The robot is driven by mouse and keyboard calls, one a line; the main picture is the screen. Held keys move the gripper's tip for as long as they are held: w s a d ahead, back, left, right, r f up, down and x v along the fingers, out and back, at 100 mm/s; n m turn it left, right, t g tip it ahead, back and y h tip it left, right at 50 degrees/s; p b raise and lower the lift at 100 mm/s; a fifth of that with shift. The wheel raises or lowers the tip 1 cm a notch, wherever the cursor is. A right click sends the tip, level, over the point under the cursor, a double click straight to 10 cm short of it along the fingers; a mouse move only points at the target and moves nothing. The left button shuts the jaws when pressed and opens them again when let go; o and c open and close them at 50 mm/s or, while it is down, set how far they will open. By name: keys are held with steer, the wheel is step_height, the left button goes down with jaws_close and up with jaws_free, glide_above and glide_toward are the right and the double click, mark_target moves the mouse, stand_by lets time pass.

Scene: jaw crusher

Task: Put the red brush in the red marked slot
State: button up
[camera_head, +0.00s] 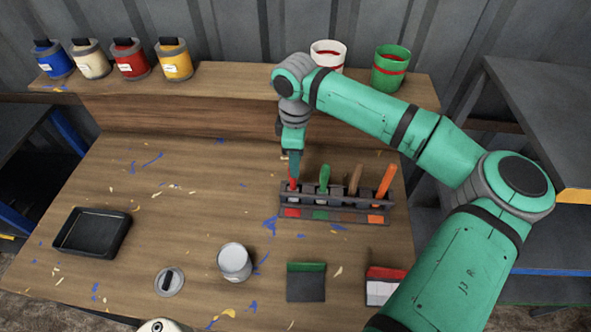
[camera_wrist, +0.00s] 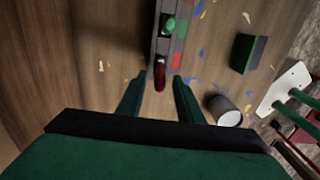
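The red brush (camera_head: 293,186) stands upright, handle up, in the leftmost slot of the dark brush rack (camera_head: 336,217). The red mark (camera_head: 292,213) is on the rack's front just below it. My gripper (camera_head: 294,168) points down right above the red brush's handle. In the wrist view, my gripper's two fingers (camera_wrist: 158,82) are spread apart, with the red handle (camera_wrist: 160,74) in the gap near their tips. The fingers do not appear to touch it. The red mark (camera_wrist: 177,60) shows beside the handle. The brush's lower end is partly hidden by the rack.
Green (camera_head: 324,174), brown (camera_head: 355,180) and orange (camera_head: 386,184) handles stand in the rack to the right. Paint cans (camera_head: 128,66) and buckets (camera_head: 389,75) stand on the back shelf.

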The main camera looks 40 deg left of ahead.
step_height(320, 180, up, 7)
steer(key=shift+f, duration=0.1)
stand_by(0.7)
